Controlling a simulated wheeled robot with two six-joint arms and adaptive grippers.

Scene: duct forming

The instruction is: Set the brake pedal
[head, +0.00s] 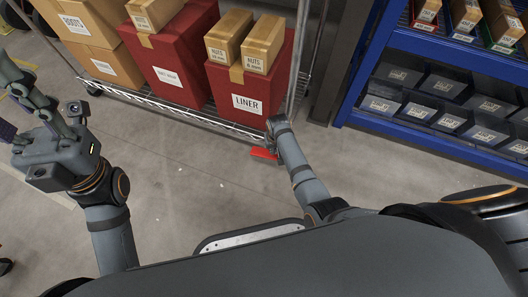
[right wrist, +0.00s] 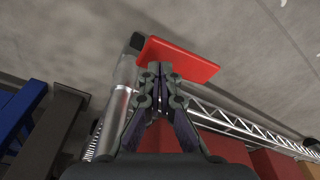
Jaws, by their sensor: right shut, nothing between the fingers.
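The red brake pedal (head: 264,153) sits low at the front corner of the wire cart, just above the floor. In the right wrist view the pedal (right wrist: 185,58) is a flat red plate beside a dark caster part. My right gripper (right wrist: 160,70) is shut and empty, with its fingertips at the pedal's near edge; they overlap it in the picture, and I cannot tell whether they touch. In the head view my right arm reaches down to the pedal, and its fingertips are mostly hidden. My left gripper (head: 18,108) is raised at the left, away from the pedal, with fingers apart.
The wire cart (head: 190,113) carries red boxes (head: 253,95) and cardboard boxes (head: 102,63). A blue shelf (head: 430,148) with dark bins stands at the right. A metal post (right wrist: 120,95) rises near the pedal. The concrete floor (head: 190,185) in front is clear.

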